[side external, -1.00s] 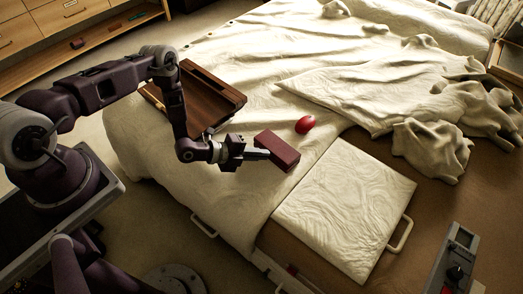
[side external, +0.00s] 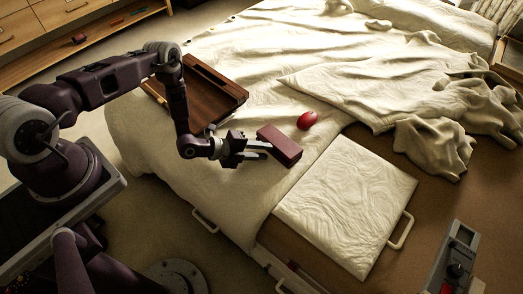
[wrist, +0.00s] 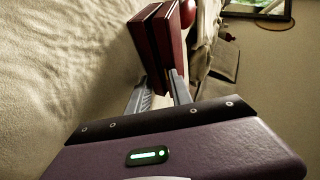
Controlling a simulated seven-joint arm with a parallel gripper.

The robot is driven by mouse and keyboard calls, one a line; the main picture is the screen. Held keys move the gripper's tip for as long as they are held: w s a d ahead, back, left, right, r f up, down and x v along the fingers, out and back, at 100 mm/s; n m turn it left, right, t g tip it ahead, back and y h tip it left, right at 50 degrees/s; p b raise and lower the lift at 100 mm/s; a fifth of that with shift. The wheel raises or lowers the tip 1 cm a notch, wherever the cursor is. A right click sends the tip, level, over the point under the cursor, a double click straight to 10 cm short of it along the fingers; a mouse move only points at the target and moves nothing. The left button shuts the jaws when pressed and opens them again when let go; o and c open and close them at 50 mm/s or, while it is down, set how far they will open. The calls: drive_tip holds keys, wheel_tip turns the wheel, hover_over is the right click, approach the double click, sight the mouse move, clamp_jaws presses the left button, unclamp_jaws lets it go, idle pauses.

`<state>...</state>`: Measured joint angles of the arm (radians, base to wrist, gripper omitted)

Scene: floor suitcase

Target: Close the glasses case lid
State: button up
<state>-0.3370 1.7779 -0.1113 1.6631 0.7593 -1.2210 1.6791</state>
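The glasses case (side external: 280,146) is a dark red box lying on the cream bedspread near the bed's front edge. In the wrist view the case (wrist: 158,42) shows two dark red halves with a narrow dark line between them. I cannot tell whether the lid is fully shut. My gripper (side external: 268,152) is open, at the near-left end of the case. In the wrist view the fingers (wrist: 160,76) are spread, with the case's near end at their tips. I cannot tell whether they touch it.
A red rounded object (side external: 307,120) lies just beyond the case. A brown wooden tray-like box (side external: 205,95) sits on the bed to the left. A cream-covered panel with a handle (side external: 345,205) is at the right.

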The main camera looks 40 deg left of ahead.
drive_tip(key=v, duration=0.7)
